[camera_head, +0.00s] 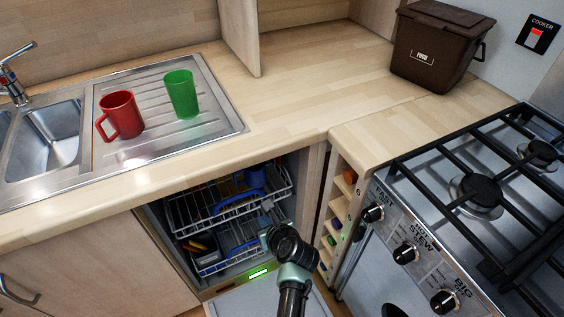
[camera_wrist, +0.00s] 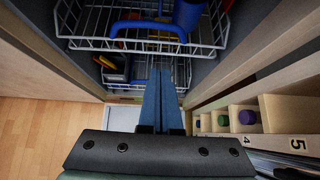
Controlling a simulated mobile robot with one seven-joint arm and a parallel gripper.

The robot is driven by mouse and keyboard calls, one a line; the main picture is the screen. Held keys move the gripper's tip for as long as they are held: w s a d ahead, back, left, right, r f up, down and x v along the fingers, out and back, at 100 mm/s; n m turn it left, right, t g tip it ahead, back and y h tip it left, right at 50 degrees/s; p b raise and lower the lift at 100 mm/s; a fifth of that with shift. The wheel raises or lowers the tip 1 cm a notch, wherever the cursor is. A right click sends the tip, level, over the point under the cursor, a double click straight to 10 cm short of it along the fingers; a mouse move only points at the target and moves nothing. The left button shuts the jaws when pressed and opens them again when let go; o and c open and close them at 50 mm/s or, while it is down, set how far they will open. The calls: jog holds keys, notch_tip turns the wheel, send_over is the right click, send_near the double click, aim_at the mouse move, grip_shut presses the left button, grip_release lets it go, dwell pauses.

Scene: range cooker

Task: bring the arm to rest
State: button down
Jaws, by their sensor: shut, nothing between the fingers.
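My gripper (camera_wrist: 160,98) is shut and empty, its two blue fingers together in the wrist view. In the head view my arm (camera_head: 290,255) reaches up from the bottom in front of the open dishwasher (camera_head: 190,262). The gripper is at the dishwasher's opening, in front of the racks; whether it touches a rack I cannot tell. The upper rack (camera_head: 185,212) holds a blue item (camera_head: 256,177), and the lower rack (camera_head: 205,268) holds several dishes. In the wrist view the upper rack (camera_wrist: 90,42) shows a blue handle (camera_wrist: 147,27) and a blue cup (camera_wrist: 188,12).
A red mug (camera_head: 122,115) and a green cup (camera_head: 182,94) stand on the drainer. A brown food bin (camera_head: 435,45) stands on the counter. The spice shelf (camera_head: 335,225) and the range cooker (camera_head: 480,190) are close on the right. The dishwasher door (camera_head: 240,303) lies open below.

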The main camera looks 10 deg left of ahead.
jog(key=w+d+r+n+t+h, duration=0.1)
jog(key=d+r+n+t+h, duration=0.2)
jog(key=r+n, duration=1.15)
jog(key=d+r+n+t+h, duration=0.1)
jog(key=d+r+n+t, duration=0.6)
jog(key=r, duration=1.3)
jog(key=s+r+n+t+p, duration=0.2)
jog(key=s+r, duration=0.4)
jog(key=r, duration=0.9)
jog(key=s+r+n+t+h+p, duration=0.1)
jog(key=s+r+n+t+p, duration=0.2)
jog(key=r, duration=1.2)
jog(key=s+r+n+t+p, duration=0.3)
jog(key=s+r, duration=0.6)
jog(key=r, duration=0.6)
jog(key=t+p, duration=0.1)
jog(key=p, duration=0.1)
jog(key=shift+d+r+p, duration=0.2)
jog(key=shift+r+p, duration=0.1)
jog(key=shift+p, duration=0.05)
